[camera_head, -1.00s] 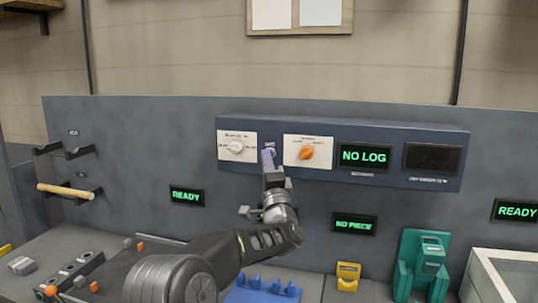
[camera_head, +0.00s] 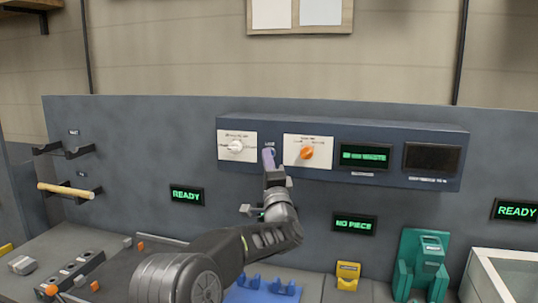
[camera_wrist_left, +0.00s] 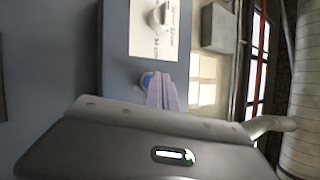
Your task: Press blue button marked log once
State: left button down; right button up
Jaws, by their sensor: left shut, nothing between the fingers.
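The blue button (camera_wrist_left: 146,80) sits on the dark blue control panel (camera_head: 395,177), between a white dial plate and a plate with an orange knob. In the head view my left gripper (camera_head: 268,158) is in front of it and hides most of it. My left gripper is shut and empty, its lilac fingers (camera_wrist_left: 166,92) pointing at the panel right beside the button in the wrist view. I cannot tell whether the fingertips touch it. The panel's green display (camera_head: 364,157) shows a line that seems to end in "WASTE". My right gripper is not in view.
The white dial (camera_head: 237,146) and orange knob (camera_head: 306,152) flank the fingers closely. Below are READY (camera_head: 187,195) and NO PIECE (camera_head: 354,223) displays. A blue rack (camera_head: 262,290), a yellow block (camera_head: 348,276) and a green holder (camera_head: 422,265) stand on the bench.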

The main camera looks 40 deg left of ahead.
pick_arm(q)
jog(key=shift+s+d+b, duration=0.25)
jog(key=shift+s+b, duration=0.2)
jog(key=shift+s, duration=0.3)
jog(key=s, duration=0.1)
jog(key=s+d+b, duration=0.1)
jog(key=s, duration=0.1)
jog(key=s+b, duration=0.1)
jog(key=shift+s+d, duration=0.35)
dwell(0.9)
